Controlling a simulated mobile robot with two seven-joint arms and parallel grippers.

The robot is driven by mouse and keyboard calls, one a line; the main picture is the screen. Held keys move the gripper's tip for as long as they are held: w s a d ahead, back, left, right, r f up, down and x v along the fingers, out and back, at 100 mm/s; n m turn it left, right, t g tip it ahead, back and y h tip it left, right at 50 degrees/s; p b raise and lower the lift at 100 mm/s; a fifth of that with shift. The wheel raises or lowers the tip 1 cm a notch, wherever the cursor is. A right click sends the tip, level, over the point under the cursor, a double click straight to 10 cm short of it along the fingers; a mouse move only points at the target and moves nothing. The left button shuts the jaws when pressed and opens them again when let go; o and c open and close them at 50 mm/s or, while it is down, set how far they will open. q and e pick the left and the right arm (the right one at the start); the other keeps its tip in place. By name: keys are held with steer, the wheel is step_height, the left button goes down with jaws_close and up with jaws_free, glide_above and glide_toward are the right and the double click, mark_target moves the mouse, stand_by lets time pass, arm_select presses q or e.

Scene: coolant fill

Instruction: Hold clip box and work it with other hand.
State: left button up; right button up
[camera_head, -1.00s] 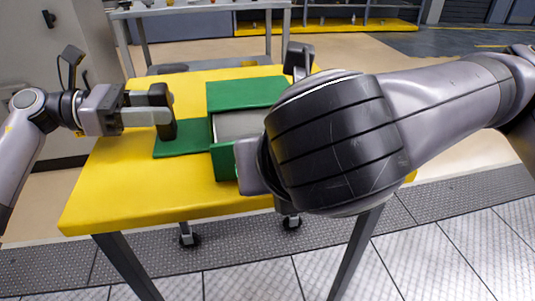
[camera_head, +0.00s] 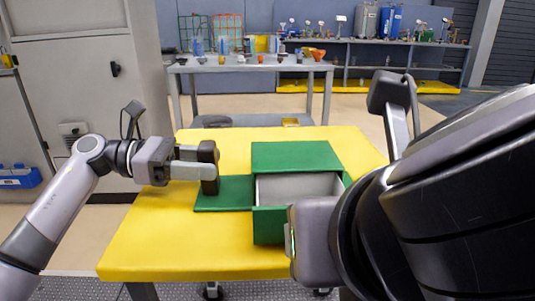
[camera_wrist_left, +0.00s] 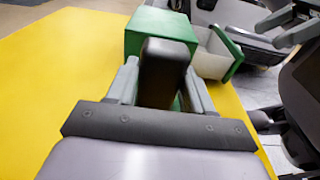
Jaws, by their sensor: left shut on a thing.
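The green clip box (camera_head: 297,156) stands on the yellow table, its drawer (camera_head: 268,226) pulled open towards me, showing a pale inside. A flat green plate (camera_head: 222,194) extends from its left side. My left gripper (camera_head: 209,168) is shut on a black upright block (camera_wrist_left: 163,72) at this plate; the block stands between its fingers in the left wrist view. The box (camera_wrist_left: 160,25) and open drawer (camera_wrist_left: 210,55) lie just beyond. My right gripper (camera_head: 310,240) is at the drawer's front right; its fingers are hidden, and I cannot tell whether it touches the drawer.
The yellow table top (camera_head: 160,240) is clear left of and behind the box. A grey bench (camera_head: 250,66) with small items stands behind, and a shelf (camera_head: 400,44) further back. My right arm blocks much of the right side.

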stand_by(0.3)
arm_select(q)
steer(key=o, duration=1)
